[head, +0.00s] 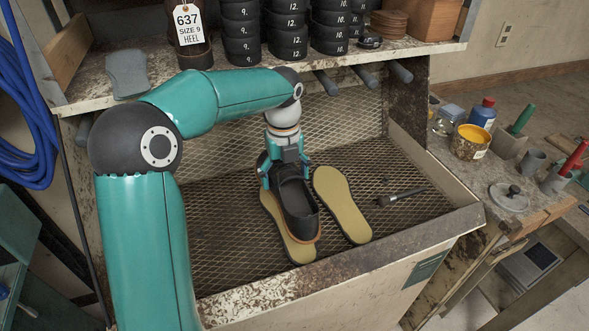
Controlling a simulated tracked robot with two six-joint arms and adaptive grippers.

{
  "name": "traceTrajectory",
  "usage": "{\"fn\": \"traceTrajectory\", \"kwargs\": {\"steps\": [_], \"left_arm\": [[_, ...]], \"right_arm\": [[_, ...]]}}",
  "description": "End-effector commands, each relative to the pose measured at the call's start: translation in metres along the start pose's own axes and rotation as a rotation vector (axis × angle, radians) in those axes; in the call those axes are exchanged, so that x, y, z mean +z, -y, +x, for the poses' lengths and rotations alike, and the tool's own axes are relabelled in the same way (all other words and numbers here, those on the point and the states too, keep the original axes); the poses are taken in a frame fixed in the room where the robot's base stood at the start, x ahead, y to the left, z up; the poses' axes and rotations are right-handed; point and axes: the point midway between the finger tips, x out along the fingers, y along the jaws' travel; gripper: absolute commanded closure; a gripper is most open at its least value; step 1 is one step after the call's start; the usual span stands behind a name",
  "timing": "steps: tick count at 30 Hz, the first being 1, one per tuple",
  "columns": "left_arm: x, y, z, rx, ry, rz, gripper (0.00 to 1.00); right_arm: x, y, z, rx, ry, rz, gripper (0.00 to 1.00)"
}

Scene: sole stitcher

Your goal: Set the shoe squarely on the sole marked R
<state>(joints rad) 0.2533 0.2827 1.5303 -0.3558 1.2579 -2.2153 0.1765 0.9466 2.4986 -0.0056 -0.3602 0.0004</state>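A black shoe (297,207) with an orange-brown lower edge is over the left of two tan soles (300,253), with one end towards the front. It covers most of that sole. I cannot tell whether it touches the sole or hangs just above it. The other sole (343,205) lies bare to the right, slightly slanted. I can read no R mark on either. My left gripper (284,172) points down at the shoe's far end, with one teal finger on each side, closed on it. My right gripper is not in view.
The soles lie on a mesh-floored tray with a raised front rim (340,268). A brush (401,196) lies right of the bare sole. A shelf (225,78) with stacked black heels overhangs the back. Jars and an open yellow pot (470,141) stand on the right bench.

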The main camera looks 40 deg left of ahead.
Motion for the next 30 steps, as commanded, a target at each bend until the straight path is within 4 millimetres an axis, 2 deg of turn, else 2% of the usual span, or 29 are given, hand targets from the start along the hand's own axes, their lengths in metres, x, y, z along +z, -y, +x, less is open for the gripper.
{"fn": "traceTrajectory", "kwargs": {"steps": [8, 19, 30], "left_arm": [[0.0, 0.002, 0.017, 0.0, 0.001, 0.003, 0.62], [0.001, 0.0, 0.054, 0.0, 0.001, -0.001, 0.62], [0.001, -0.002, 0.078, 0.0, 0.0, -0.004, 0.62]], "right_arm": [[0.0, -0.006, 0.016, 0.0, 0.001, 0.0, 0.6], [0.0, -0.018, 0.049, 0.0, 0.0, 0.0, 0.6], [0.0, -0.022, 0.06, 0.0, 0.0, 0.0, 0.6]]}}
